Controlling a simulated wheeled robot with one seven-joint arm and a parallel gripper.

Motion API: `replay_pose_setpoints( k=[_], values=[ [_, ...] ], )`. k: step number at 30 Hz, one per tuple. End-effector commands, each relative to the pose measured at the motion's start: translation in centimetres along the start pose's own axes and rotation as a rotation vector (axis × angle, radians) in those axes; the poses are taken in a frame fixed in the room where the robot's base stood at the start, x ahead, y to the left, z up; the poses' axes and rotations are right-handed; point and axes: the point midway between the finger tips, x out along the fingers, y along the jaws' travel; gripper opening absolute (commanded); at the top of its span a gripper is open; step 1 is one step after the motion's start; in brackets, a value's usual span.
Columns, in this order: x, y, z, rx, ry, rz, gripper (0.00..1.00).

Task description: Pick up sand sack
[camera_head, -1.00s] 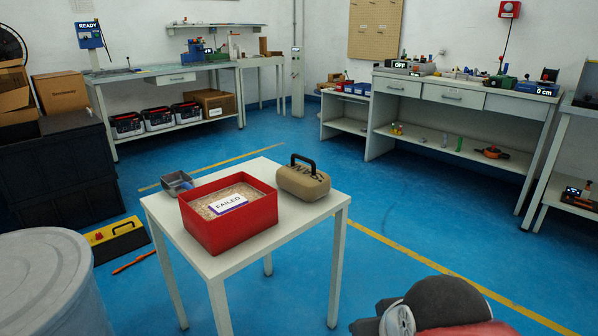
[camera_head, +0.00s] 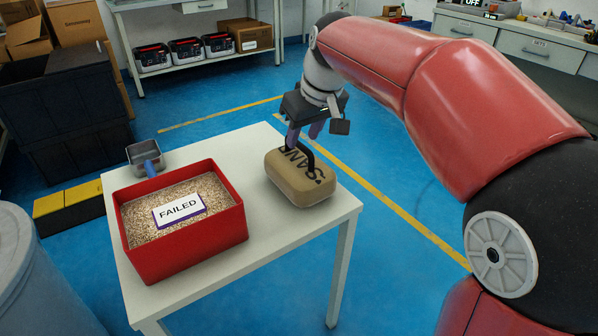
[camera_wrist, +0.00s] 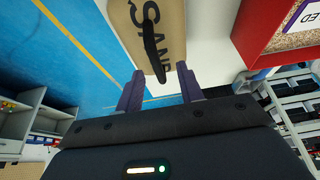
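The sand sack (camera_head: 308,190) is a tan block with dark "SAND" lettering and a black handle (camera_head: 311,158) on top. It sits on the white table, right of the red box. My gripper (camera_head: 302,143) is right above the sack, pointing down, with its purple fingers at the handle. In the wrist view the gripper (camera_wrist: 160,69) is open, its fingers apart on either side of the handle's line. The sack (camera_wrist: 175,16) and handle (camera_wrist: 151,42) show just beyond the fingertips. I cannot tell how far the handle reaches between the fingers.
A red box (camera_head: 190,248) of grainy material with a "FAILED" label (camera_head: 179,211) stands left of the sack on the white table (camera_head: 262,262). A small grey scoop (camera_head: 146,156) lies behind the box. A grey barrel (camera_head: 35,280) stands at lower left. Workbenches line the back.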

Motion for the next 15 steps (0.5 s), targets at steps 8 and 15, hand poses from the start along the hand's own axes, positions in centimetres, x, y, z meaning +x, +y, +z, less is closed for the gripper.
replay_pose_setpoints(
  k=[8,15],
  values=[
    [4.0,0.5,-0.6,0.001,-0.003,0.0,0.37],
    [5.4,0.5,-0.7,0.001,0.001,0.002,0.37]
  ],
)
